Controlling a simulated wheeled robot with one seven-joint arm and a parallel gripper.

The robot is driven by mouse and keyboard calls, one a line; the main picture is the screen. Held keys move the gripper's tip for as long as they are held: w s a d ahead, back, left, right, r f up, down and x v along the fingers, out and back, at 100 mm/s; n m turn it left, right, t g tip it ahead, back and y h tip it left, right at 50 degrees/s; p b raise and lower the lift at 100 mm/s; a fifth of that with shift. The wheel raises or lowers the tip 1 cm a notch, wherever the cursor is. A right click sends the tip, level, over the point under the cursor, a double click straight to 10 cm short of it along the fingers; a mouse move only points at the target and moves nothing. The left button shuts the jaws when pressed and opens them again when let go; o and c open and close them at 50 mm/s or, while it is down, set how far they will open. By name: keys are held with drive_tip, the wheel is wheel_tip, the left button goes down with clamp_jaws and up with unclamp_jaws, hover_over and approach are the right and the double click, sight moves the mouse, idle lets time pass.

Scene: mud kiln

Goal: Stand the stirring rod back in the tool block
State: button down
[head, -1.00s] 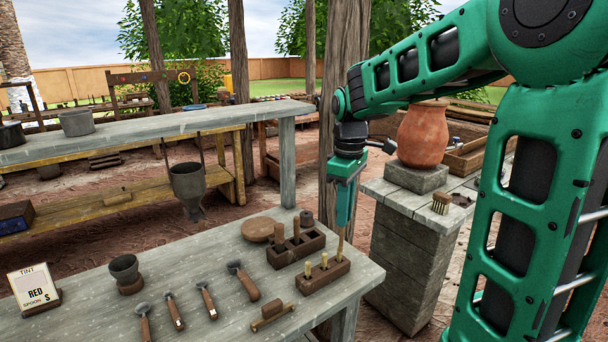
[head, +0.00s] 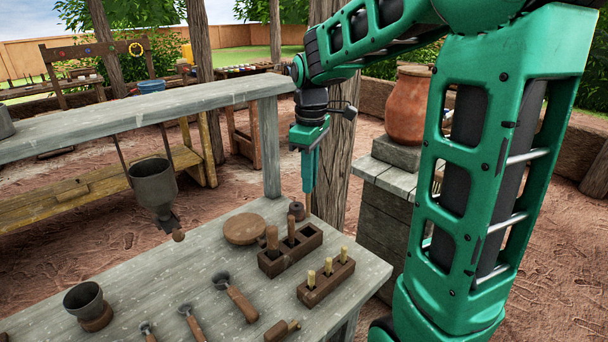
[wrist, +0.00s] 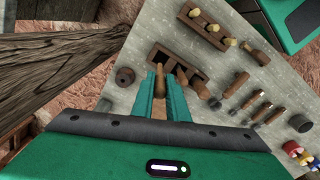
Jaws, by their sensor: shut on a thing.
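My gripper (head: 310,190) hangs fingers down over the far right part of the grey table (head: 190,265). It is shut on the stirring rod (head: 308,205), a thin brown stick pointing down below the fingers. In the wrist view, my gripper (wrist: 164,76) has its fingertips close together over the table. A dark wooden block with open compartments (head: 275,268) holds two brown handles. It also shows in the wrist view (wrist: 200,74). A second brown block (head: 318,292) holds several pale-tipped tools. I cannot tell which is the tool block. The rod's lower tip is unclear.
A round wooden disc (head: 244,229) and small dark weight (head: 297,211) stand behind the block. Several tools (head: 240,302) and a dark cup (head: 84,298) lie nearer. A wooden post (head: 335,150) rises behind my gripper; a clay jar (head: 408,105) stands right.

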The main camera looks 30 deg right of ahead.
sight(309, 207)
drive_tip(key=shift+f, duration=3.05)
drive_tip(key=shift+s, duration=0.15)
drive_tip(key=shift+f, duration=1.4)
drive_tip(key=c, duration=1.1)
unclamp_jaws()
drive_tip(key=shift+r, duration=0.1)
drive_tip(key=shift+r, duration=2.85)
